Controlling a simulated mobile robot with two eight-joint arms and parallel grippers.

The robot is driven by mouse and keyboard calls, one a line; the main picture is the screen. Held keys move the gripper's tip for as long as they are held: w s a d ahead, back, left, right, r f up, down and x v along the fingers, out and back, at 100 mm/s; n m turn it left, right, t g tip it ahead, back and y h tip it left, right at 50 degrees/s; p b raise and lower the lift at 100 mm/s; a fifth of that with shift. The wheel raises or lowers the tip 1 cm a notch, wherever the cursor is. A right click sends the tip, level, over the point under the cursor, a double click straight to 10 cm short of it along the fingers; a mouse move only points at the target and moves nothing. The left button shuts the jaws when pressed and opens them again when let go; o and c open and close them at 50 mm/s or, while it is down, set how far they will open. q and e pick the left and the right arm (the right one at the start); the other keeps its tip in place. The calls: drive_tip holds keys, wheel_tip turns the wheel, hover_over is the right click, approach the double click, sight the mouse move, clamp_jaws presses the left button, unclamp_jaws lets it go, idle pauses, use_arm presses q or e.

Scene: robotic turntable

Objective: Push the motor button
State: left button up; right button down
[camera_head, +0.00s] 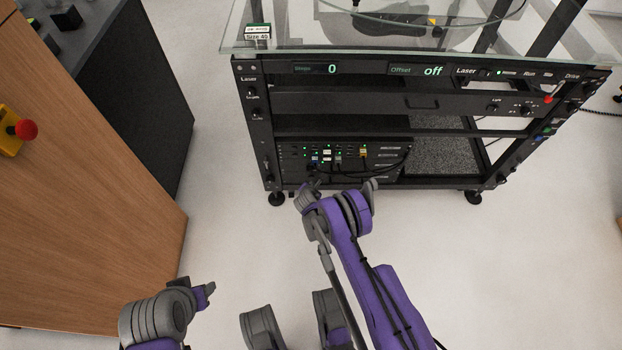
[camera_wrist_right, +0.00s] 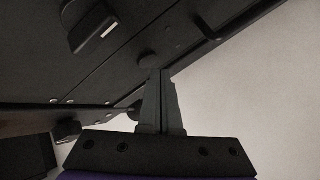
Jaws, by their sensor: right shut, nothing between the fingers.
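The black turntable cabinet (camera_head: 350,123) stands at the upper right in the head view. Its top front strip carries displays reading "0" and "off", and a row of small labelled controls (camera_head: 520,74). The labels are too small to tell which is the motor button. My right gripper (camera_head: 312,184) is low in front of the cabinet's lower left part, left of the wrist. In the right wrist view its fingers (camera_wrist_right: 158,75) are shut and empty, with their tips close to a dark rounded knob (camera_wrist_right: 149,60); contact cannot be told. My left gripper (camera_head: 207,291) is at lower left, away from the cabinet.
A glass top (camera_head: 300,40) overhangs the cabinet front. Lower bays hold a lit panel with cables (camera_head: 345,158). A red emergency button (camera_head: 26,129) is on the wooden furniture (camera_head: 85,220) at left. Pale floor (camera_head: 215,215) lies clear between them.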

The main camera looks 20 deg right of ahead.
drive_tip(key=shift+s+a, duration=0.1)
drive_tip(key=shift+s, duration=0.25)
drive_tip(key=shift+s+a+p, duration=0.2)
drive_tip(key=shift+s+a, duration=0.05)
drive_tip(key=shift+s, duration=0.7)
drive_tip(key=shift+s+a+p, duration=0.2)
drive_tip(key=shift+s+a, duration=0.1)
drive_tip(key=shift+s, duration=0.65)
drive_tip(key=shift+s+a+p, duration=0.2)
drive_tip(key=shift+s+a, duration=0.05)
drive_tip(key=shift+s, duration=0.7)
